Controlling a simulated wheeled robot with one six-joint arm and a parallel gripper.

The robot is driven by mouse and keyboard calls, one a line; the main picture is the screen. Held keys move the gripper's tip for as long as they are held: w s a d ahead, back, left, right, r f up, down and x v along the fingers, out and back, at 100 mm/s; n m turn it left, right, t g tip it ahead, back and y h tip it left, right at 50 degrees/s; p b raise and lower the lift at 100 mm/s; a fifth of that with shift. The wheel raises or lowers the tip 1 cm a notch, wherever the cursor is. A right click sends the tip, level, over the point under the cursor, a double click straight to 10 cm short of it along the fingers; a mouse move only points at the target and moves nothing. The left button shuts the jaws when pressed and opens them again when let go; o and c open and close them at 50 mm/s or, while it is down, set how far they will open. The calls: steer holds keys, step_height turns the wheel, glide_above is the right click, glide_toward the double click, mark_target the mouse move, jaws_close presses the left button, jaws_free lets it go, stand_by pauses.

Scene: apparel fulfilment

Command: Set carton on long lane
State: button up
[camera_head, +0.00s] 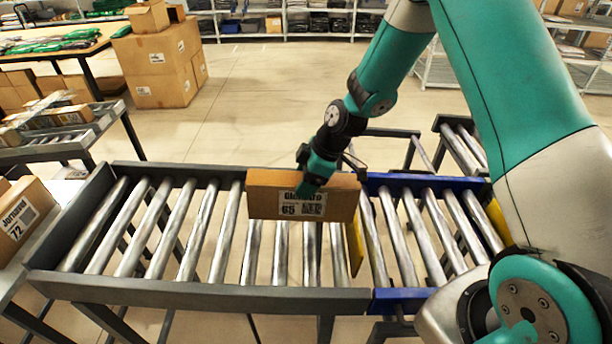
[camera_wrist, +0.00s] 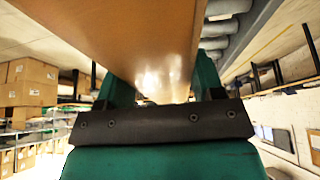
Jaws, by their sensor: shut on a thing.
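The carton (camera_head: 265,203) is a brown box with a white label reading 65, in the middle of the head view. My gripper (camera_head: 318,172) is shut on it near its top edge. The carton shows upright over the rollers; whether it touches them cannot be told. In the wrist view the carton (camera_wrist: 150,45) fills the upper middle between my gripper's fingers (camera_wrist: 165,90). The long lane (camera_head: 150,292) is a grey-framed roller conveyor under and left of the carton. A short blue-framed roller section (camera_head: 400,300) adjoins it on the right. The carton's far side is hidden.
A yellow strip (camera_head: 354,243) stands near the join of the grey and blue sections. Another carton marked 72 (camera_head: 28,212) lies at the left edge. Stacked boxes (camera_head: 160,65) stand on the floor behind. The left rollers are empty.

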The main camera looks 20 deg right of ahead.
steer(key=shift+w+a+f+b, duration=0.1)
steer(key=shift+f+b, duration=0.9)
steer(key=shift+f, duration=0.35)
steer(key=shift+a+f+b, duration=0.1)
steer(key=shift+f+b, duration=0.9)
steer(key=shift+f, duration=0.35)
steer(key=o, duration=1.6)
steer(key=shift+d, duration=0.1)
steer(key=b+v, duration=0.3)
steer(key=v, duration=1.4)
steer(key=s+a+r+m, duration=0.1)
steer(key=s+a, duration=0.3)
steer(key=s, duration=0.4)
steer(key=s+a+r+m+g, duration=0.1)
steer(key=s+a+r+m, duration=0.1)
steer(key=s+a, duration=0.3)
steer(key=s+a+r+m+g, duration=0.1)
steer(key=s+a+r+m, duration=0.1)
steer(key=s, duration=0.9)
steer(key=a+m, duration=0.1)
steer(key=a, duration=0.1)
steer(key=shift+a+h, duration=0.4)
